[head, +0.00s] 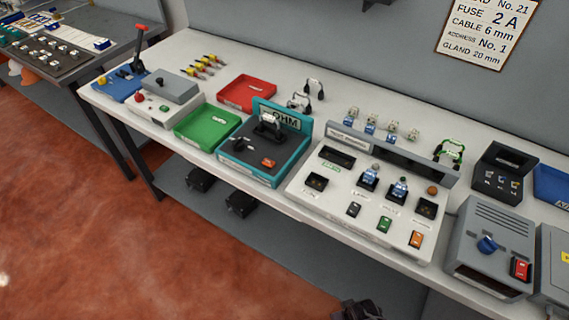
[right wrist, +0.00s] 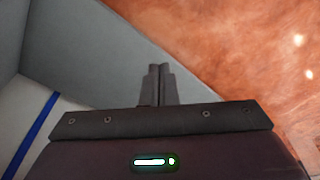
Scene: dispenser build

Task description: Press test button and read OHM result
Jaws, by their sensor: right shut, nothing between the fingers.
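The teal OHM tester (head: 262,178) stands mid-bench in the head view. Its back panel (head: 290,119) bears the letters OHM, partly covered by a black-and-white part (head: 270,122) seated in front of it. A small orange-red button (head: 268,163) is on the tester's dark top, with a black knob (head: 238,145) to its left. No reading is legible. A dark shape at the bottom edge of the head view looks like my right gripper (head: 357,309), low in front of the bench and apart from the tester. In the right wrist view, my right gripper (right wrist: 158,83) is shut and empty.
A green tray (head: 207,127) and red tray (head: 248,93) lie left of the tester. A white panel (head: 333,205) with sockets and several coloured switches stands right of it, then a grey box (head: 488,252) with a red switch. Open floor lies before the bench.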

